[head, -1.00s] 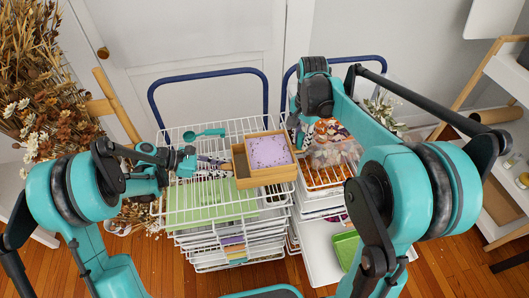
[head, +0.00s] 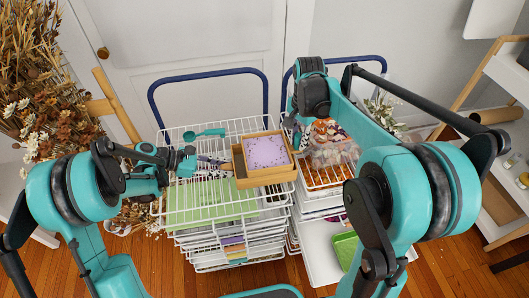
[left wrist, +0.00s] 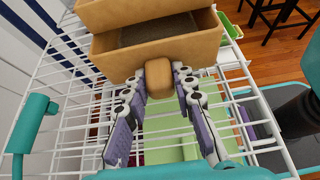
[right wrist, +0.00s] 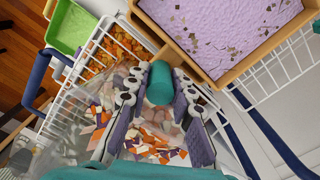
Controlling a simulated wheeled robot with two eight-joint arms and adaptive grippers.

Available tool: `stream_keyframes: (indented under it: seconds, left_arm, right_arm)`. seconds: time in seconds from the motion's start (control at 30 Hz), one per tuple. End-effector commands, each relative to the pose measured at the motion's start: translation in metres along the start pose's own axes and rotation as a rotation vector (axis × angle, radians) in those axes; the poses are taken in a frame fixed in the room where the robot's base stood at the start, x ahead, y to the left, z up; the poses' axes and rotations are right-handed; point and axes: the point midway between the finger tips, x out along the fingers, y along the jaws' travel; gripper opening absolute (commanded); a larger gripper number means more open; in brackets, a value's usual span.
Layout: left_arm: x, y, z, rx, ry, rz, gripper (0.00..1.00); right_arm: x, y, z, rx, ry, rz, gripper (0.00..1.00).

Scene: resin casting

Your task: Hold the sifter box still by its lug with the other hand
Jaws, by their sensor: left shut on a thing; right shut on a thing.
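The wooden sifter box (head: 262,179) sits on the white wire rack top. In it is a wooden tray (head: 287,145) with a lilac, speckled surface, which also shows in the right wrist view (right wrist: 225,30). A gap at the tray's left shows the box's dark inside (left wrist: 160,30). My left gripper (head: 226,167) is at the box's left side. In the left wrist view its fingers (left wrist: 162,85) are shut on the wooden lug (left wrist: 158,78). My right gripper (right wrist: 160,80) is shut on a teal cylindrical handle (right wrist: 160,84) beside the tray; my arm hides it in the head view.
A second cart at the right holds a wire basket with a clear bag of coloured chips (head: 328,150) and a green tray (head: 346,248). Blue cart handles (head: 208,72) rise behind.

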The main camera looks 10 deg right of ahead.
Motion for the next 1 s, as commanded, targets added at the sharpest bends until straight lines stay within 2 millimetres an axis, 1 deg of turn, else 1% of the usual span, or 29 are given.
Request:
stream_keyframes:
  seconds: [0.03,0.1,0.37,0.47,0.73,1.0]
  left_arm:
    - [0.000,0.000,-0.002,-0.001,0.004,0.000,0.00]
    - [0.000,0.000,-0.002,-0.001,0.005,0.000,0.00]
    - [0.000,0.000,-0.002,-0.001,0.004,0.001,0.00]
    - [0.000,0.000,-0.002,-0.001,0.004,0.001,0.00]
    - [0.000,0.000,-0.002,-0.001,0.004,0.001,0.00]
    - [0.000,0.000,-0.001,-0.001,0.004,0.001,0.00]
  right_arm:
    - [0.000,0.003,-0.006,0.004,0.001,0.000,0.00]
    - [0.000,0.005,-0.009,0.002,0.002,0.000,0.00]
    - [0.000,0.004,-0.008,0.000,0.002,0.000,0.00]
    - [0.000,0.002,-0.003,0.000,0.002,0.000,0.00]
    - [0.000,-0.014,0.024,-0.002,0.001,-0.001,0.00]
    - [0.000,-0.015,0.025,0.001,0.000,0.000,0.00]
